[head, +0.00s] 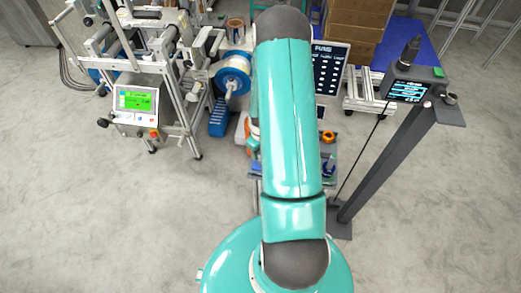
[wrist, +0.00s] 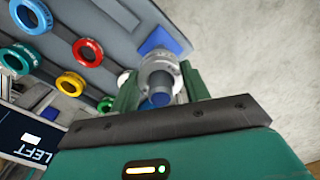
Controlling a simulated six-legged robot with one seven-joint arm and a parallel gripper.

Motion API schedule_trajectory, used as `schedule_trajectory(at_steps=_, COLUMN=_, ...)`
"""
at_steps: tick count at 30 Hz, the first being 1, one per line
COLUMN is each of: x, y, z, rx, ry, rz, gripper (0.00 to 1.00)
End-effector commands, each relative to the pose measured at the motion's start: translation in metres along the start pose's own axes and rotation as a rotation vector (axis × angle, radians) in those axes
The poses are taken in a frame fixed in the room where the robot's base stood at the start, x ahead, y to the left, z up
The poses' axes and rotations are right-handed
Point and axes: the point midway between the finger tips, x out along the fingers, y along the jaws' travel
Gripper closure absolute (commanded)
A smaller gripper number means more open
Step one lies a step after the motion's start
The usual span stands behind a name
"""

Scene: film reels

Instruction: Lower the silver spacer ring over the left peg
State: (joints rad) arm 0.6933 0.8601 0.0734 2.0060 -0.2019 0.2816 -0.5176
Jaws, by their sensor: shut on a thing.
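In the wrist view my gripper (wrist: 160,85) has its two green fingers closed on the silver spacer ring (wrist: 163,68). A grey and blue round part shows inside and below the ring, between the fingers. I cannot tell whether this is the left peg or whether the ring is around a peg. A blue square patch (wrist: 160,40) lies just beyond the ring on the grey tray. In the head view my teal arm hides the gripper and the silver ring.
The grey tray (wrist: 105,25) holds blue (wrist: 32,17), red (wrist: 88,52), yellow (wrist: 70,83) and green rings near my gripper. A dark panel reading LEFT (wrist: 30,140) is at lower left. In the head view a dark post (head: 385,160) stands right of my arm.

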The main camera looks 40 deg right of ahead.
Motion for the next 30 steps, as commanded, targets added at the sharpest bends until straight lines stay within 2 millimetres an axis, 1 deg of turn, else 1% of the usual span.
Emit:
schedule_trajectory(at_steps=13, x=0.003, y=0.000, z=0.000, rx=0.000, ry=0.000, rz=0.000, gripper=0.80)
schedule_trajectory(at_steps=14, x=0.003, y=0.000, z=0.000, rx=0.000, ry=0.000, rz=0.000, gripper=0.48)
schedule_trajectory(at_steps=15, x=0.003, y=0.000, z=0.000, rx=0.000, ry=0.000, rz=0.000, gripper=0.40)
schedule_trajectory(at_steps=17, x=0.003, y=0.000, z=0.000, rx=0.000, ry=0.000, rz=0.000, gripper=0.29)
schedule_trajectory(at_steps=26, x=0.002, y=0.000, z=0.000, rx=0.000, ry=0.000, rz=0.000, gripper=0.29)
schedule_trajectory(at_steps=30, x=-0.007, y=0.000, z=0.000, rx=0.001, ry=0.001, rz=0.000, gripper=0.29)
